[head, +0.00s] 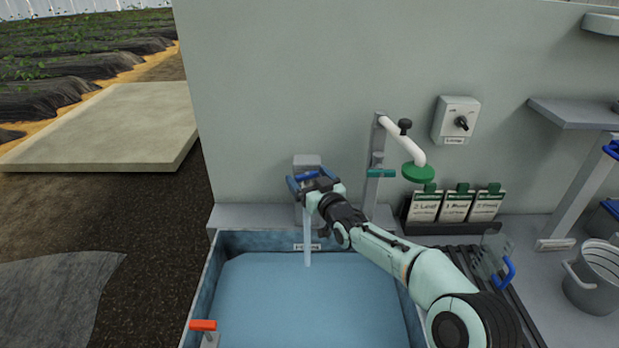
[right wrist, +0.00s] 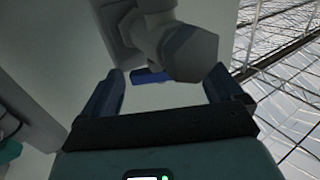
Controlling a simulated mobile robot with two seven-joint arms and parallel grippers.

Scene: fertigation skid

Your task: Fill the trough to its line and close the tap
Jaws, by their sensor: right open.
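The trough (head: 208,277) is a blue-walled basin at the bottom of the head view, with water (head: 300,300) over its whole visible floor. A small white label (head: 306,247) is on its back inner wall, just above the water; I cannot read it. A pale stream (head: 307,245) falls from the tap (head: 307,161) into the trough. My right gripper (head: 312,184) is open at the tap, partly hiding it. In the right wrist view, the tap's grey body (right wrist: 170,45) and a blue handle piece (right wrist: 152,77) show between the spread fingers (right wrist: 165,88). My left gripper is out of view.
A red-handled valve (head: 203,325) stands at the trough's front left. Right of the tap are a white pipe with a green head (head: 417,172), a switch box (head: 456,120) and a card rack (head: 455,205). A grey bucket (head: 592,280) stands far right.

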